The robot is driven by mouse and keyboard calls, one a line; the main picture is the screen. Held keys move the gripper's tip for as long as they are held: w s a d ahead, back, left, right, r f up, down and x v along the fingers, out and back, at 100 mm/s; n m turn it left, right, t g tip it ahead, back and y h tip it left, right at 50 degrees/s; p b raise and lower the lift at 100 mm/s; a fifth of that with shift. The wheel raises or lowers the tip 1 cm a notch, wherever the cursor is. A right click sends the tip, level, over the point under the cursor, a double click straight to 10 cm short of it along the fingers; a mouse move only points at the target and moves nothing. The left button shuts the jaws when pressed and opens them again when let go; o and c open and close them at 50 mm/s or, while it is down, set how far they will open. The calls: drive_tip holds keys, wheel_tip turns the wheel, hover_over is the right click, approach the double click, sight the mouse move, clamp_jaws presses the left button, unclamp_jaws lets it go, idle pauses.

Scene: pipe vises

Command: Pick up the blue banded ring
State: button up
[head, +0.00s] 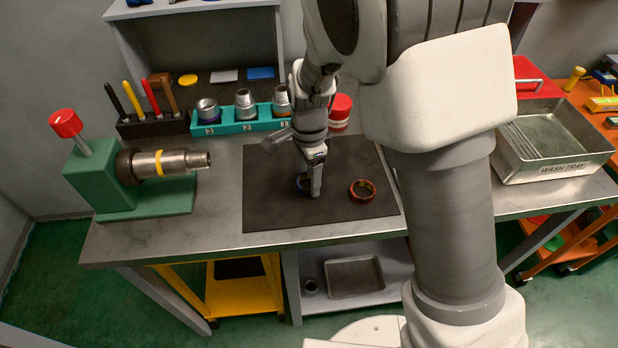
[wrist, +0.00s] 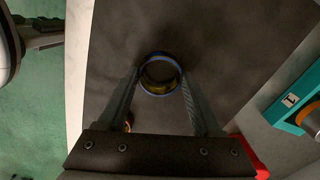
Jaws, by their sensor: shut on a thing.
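The blue banded ring (wrist: 147,87) lies between the fingertips of my gripper (wrist: 160,76) in the wrist view, dark with a blue rim and some yellow inside. In the head view my gripper (head: 314,192) points down at the dark mat, and the blue ring (head: 301,184) shows only in part beside the finger. My gripper is shut on this ring, at or close to the mat; I cannot tell whether it is clear of it. A second ring with a red-orange band (head: 362,191) lies on the mat to the right.
The dark mat (head: 270,210) lies on a grey bench. A green vise (head: 105,180) holding a pipe stands left. A teal rack (head: 232,127) of metal fittings and a red-lidded jar (head: 341,108) stand behind. A wash tray (head: 555,165) is at right.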

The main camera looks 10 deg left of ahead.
wheel_tip(320, 180, up, 4)
drive_tip(key=shift+p, duration=0.4)
drive_tip(key=w+d+r, duration=0.4)
drive_tip(key=d+r, duration=0.2)
drive_tip(key=d, duration=0.5)
drive_tip(key=shift+r+p, duration=0.25)
drive_tip(key=shift+p, duration=0.15)
drive_tip(key=shift+w, duration=0.15)
